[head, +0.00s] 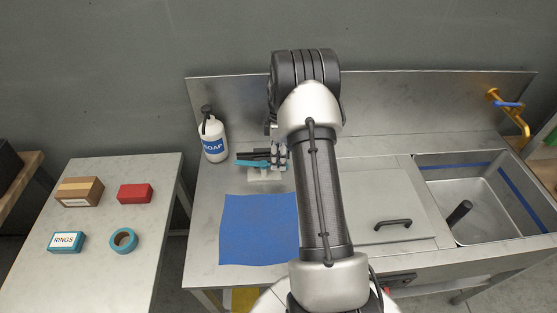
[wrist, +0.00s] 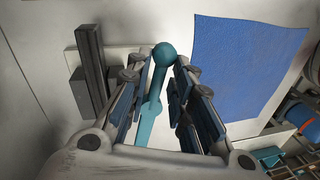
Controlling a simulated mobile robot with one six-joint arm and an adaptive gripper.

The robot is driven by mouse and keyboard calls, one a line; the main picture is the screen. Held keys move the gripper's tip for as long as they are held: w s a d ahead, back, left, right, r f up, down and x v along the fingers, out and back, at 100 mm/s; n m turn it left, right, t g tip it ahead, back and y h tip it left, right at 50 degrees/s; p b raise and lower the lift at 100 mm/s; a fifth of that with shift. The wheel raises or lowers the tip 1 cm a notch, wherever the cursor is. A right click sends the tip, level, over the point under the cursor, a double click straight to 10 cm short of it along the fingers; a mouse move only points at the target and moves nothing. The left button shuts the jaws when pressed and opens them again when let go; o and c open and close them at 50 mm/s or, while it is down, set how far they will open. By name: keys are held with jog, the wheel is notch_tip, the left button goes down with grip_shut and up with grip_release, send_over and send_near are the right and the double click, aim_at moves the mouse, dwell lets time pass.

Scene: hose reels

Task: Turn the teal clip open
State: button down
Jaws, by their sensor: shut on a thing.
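The teal clip (wrist: 153,108) is a bar with a round ball end, seen between my fingers in the wrist view. In the head view a teal piece (head: 249,163) sticks out to the left near the soap bottle, low over the counter. My gripper (wrist: 165,68) is shut on the clip, with a finger on each side just below the ball. In the head view my arm hides most of the gripper and part of the clip's mount. A dark grey upright block (wrist: 91,70) stands beside the clip on a pale base.
A soap bottle (head: 213,137) stands close to the left of the clip. A blue mat (head: 250,229) lies in front. A sink (head: 480,190) with a yellow tap (head: 512,112) is at the right. A side table (head: 97,211) holds boxes and a tape roll.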

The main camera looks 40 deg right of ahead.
jog(key=shift+w+d+n+p, duration=0.3)
jog(key=shift+w+n, duration=0.15)
jog(key=shift+n, duration=0.65)
jog(key=c, duration=1.6)
grip_release()
jog(key=shift+c, duration=0.2)
notch_tip(320, 180, up, 12)
jog(key=w+d, duration=0.1)
jog(key=w, duration=0.1)
jog(key=shift+d, duration=0.2)
jog(key=shift+f, duration=0.1)
